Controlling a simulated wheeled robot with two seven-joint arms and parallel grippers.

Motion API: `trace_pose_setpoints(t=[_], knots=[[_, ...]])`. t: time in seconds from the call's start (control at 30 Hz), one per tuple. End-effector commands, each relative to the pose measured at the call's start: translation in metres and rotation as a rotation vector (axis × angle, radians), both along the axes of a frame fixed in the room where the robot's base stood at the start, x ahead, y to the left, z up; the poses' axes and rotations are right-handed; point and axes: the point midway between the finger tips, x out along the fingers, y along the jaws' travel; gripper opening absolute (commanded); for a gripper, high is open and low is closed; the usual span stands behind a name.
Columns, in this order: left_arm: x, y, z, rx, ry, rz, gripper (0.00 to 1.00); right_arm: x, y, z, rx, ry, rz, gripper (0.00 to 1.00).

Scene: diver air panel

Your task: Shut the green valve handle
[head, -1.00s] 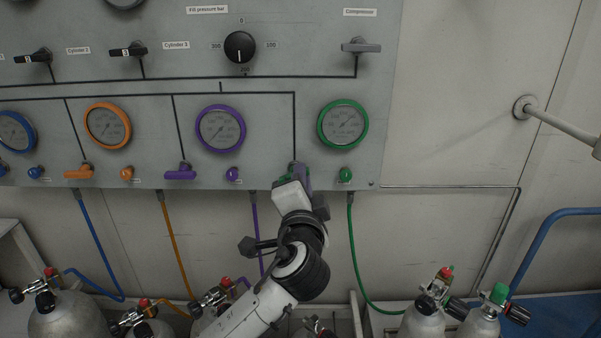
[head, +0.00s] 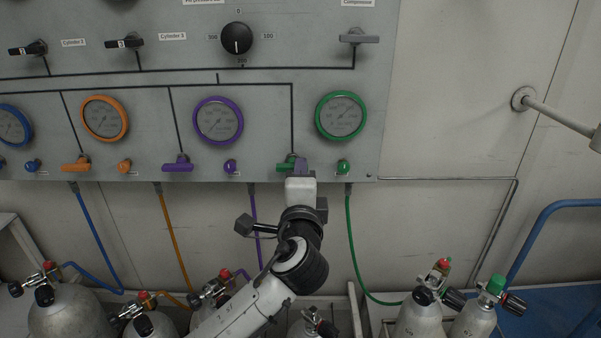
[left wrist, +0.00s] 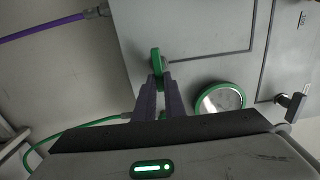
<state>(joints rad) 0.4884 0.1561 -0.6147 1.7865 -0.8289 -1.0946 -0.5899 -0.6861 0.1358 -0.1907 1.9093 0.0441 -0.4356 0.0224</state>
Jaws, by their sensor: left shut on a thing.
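The green valve handle (head: 285,163) is on the lower right of the grey panel, left of and below the green-rimmed gauge (head: 341,116). It lies about level across the panel, like the orange and purple handles. My left gripper (head: 300,167) is shut on it and covers its right part in the head view. In the left wrist view, the green handle (left wrist: 156,58) shows between and beyond the two dark fingers of my left gripper (left wrist: 160,88). My right gripper is not in view.
A green knob (head: 343,167) sits close to the right of my gripper. The purple handle (head: 178,164) and orange handle (head: 76,164) are to the left. Hoses hang below the panel to cylinders (head: 421,322). A wall bar (head: 560,121) juts in at the right.

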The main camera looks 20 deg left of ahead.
Motion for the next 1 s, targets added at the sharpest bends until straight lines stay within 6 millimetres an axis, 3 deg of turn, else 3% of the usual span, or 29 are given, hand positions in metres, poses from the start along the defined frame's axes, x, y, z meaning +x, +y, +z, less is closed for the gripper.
trace_pose_setpoints(t=[0.2,0.23,0.33,0.73,1.0], knots=[[0.0,0.0,-0.001,0.005,0.001,0.0,0.0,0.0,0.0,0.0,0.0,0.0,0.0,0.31],[0.0,0.0,-0.001,0.005,0.001,0.0,0.11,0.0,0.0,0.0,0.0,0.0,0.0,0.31],[0.0,0.0,-0.001,0.004,0.001,0.0,0.28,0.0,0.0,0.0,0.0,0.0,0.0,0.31],[-0.007,-0.003,-0.001,0.002,0.001,-0.001,0.28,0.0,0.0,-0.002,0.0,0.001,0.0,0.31],[-0.055,-0.016,-0.003,-0.002,0.002,-0.003,0.28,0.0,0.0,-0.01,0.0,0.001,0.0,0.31]])
